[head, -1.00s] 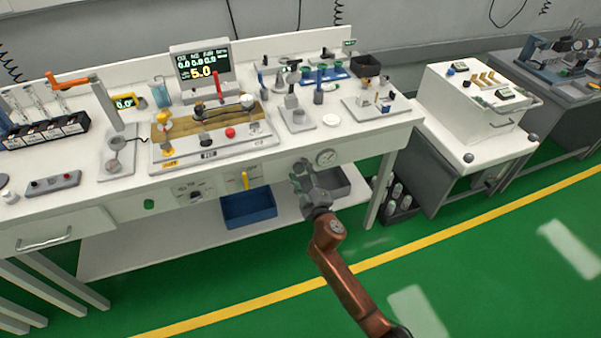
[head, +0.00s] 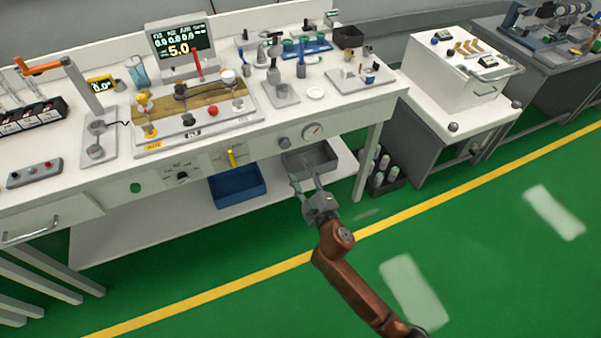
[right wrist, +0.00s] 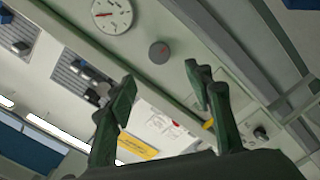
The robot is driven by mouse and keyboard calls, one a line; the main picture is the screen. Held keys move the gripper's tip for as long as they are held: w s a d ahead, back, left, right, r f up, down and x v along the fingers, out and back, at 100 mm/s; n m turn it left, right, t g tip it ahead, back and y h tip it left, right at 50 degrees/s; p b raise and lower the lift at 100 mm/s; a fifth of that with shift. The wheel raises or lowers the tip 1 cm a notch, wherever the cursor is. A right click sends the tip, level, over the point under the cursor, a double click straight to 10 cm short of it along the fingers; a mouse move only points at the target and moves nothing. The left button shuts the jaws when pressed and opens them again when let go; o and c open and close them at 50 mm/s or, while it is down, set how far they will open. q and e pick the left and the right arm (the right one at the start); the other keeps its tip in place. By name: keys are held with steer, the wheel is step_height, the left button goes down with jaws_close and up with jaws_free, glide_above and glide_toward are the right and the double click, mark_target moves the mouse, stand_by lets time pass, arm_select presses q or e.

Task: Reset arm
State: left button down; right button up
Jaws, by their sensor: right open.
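My right gripper (head: 305,184) is in front of the white workbench (head: 270,128), below the front edge of its top and near the grey bin on the lower shelf. Its jaws are open and empty, with a gap between the two fingers. In the right wrist view the open fingers (right wrist: 160,97) frame part of the bench front, with the round gauge and a grey knob beyond them. My right arm reaches in from the bottom of the head view. My left gripper is not in view.
A blue bin (head: 237,186) and a grey bin (head: 310,158) stand on the lower shelf. A gauge (head: 312,131) sits on the bench front. A white cart (head: 455,75) stands to the right. A crate of bottles (head: 380,178) is on the floor. Green floor (head: 480,220) in front is clear.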

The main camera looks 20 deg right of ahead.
steer(key=shift+s, duration=0.1)
stand_by(0.4)
